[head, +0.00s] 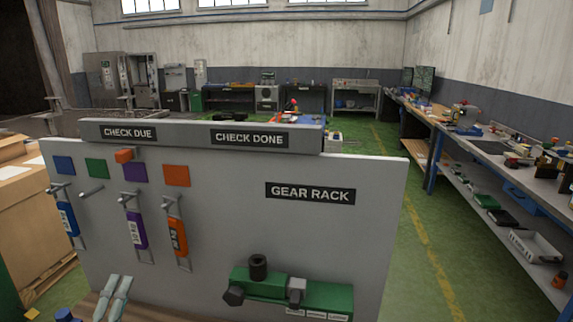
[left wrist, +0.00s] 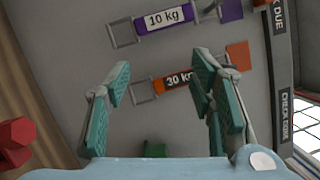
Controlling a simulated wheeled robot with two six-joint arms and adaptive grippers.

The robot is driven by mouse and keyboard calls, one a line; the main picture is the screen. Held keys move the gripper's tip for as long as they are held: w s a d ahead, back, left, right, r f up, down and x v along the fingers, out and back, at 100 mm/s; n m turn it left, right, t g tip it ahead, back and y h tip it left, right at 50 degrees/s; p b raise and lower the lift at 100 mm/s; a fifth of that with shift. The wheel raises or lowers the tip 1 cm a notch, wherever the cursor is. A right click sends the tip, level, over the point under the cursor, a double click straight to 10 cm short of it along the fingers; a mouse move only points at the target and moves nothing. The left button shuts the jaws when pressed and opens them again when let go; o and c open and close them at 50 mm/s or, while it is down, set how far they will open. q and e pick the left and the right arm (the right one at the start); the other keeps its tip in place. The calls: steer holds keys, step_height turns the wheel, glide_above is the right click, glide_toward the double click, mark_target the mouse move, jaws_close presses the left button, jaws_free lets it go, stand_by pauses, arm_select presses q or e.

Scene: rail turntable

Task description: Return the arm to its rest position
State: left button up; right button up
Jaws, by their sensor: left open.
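My left gripper (head: 119,281) is at the bottom left of the head view, in front of the grey board (head: 330,235). In the left wrist view, its two teal-padded fingers (left wrist: 161,68) are spread apart with nothing between them. Beyond the fingers, a purple piece marked 10 kg (left wrist: 164,18) and an orange piece marked 30 kg (left wrist: 173,84) hang on the board. In the head view the purple piece (head: 138,230) and orange piece (head: 177,237) hang beside a blue piece (head: 67,218). My right gripper is not in view.
A green device with black knobs (head: 315,294) sits low on the board's right. Cardboard boxes (head: 30,215) stand at left and a long workbench (head: 490,148) at right. Green floor between board and bench is clear.

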arm_select(q)
steer(key=s+d+f+n+g+y, duration=0.1)
steer(key=s+d+f+n+g, duration=0.2)
steer(key=s+f+n+g, duration=0.95)
steer(key=s+d+f+n+g+h, duration=0.1)
steer(key=s+d+f+n+h, duration=0.15)
steer(key=s+d+f, duration=0.4)
steer(key=s+d+f+n+g+h, duration=0.1)
steer(key=s+d+f+n+g, duration=0.15)
steer(key=s, duration=0.65)
step_height(320, 180, down, 22)
steer(key=s+a+r, duration=0.1)
steer(key=s+a, duration=0.1)
steer(key=s+f+n+g, duration=0.1)
steer(key=s+f, duration=1)
steer(key=s, duration=0.2)
steer(key=shift+s+a+f+g, duration=0.25)
steer(key=shift+a+f+g, duration=0.05)
steer(key=shift+f+g, duration=0.1)
